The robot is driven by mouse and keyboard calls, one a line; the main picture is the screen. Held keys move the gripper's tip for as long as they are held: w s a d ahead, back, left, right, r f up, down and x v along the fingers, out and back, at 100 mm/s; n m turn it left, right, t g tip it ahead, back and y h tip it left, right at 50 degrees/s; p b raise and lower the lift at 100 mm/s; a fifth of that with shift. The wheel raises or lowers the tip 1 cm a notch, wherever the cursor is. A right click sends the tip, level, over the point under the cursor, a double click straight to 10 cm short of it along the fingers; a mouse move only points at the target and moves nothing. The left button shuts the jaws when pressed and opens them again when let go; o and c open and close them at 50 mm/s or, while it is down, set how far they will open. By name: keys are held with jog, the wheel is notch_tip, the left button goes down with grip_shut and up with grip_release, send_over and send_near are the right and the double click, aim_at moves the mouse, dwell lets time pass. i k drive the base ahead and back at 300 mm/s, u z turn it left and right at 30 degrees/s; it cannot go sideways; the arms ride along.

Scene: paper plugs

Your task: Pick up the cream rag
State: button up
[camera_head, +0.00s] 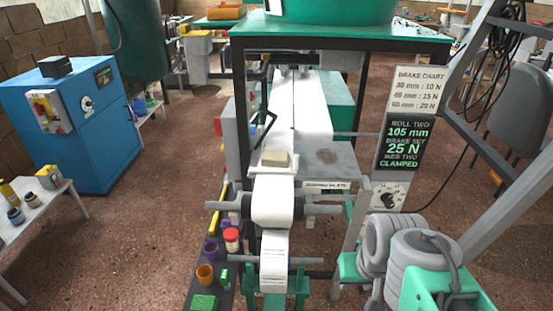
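A small cream, flat-topped folded piece (275,159), which looks like the cream rag, lies on the white paper web at the front left of the grey machine plate (328,160). It looks like a neat low block. Its whole top shows and nothing covers it.
A white paper roll (273,200) on a grey shaft sits just below the plate. A dark shelf (222,285) with several small pots runs at lower left. The brake dial panel (388,197) stands to the right. A blue cabinet (70,130) stands left, with open floor between.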

aim_at(275, 158)
jog(key=u, duration=4.15)
jog(key=k, duration=2.2)
jog(key=z, duration=1.3)
jog(key=i, duration=1)
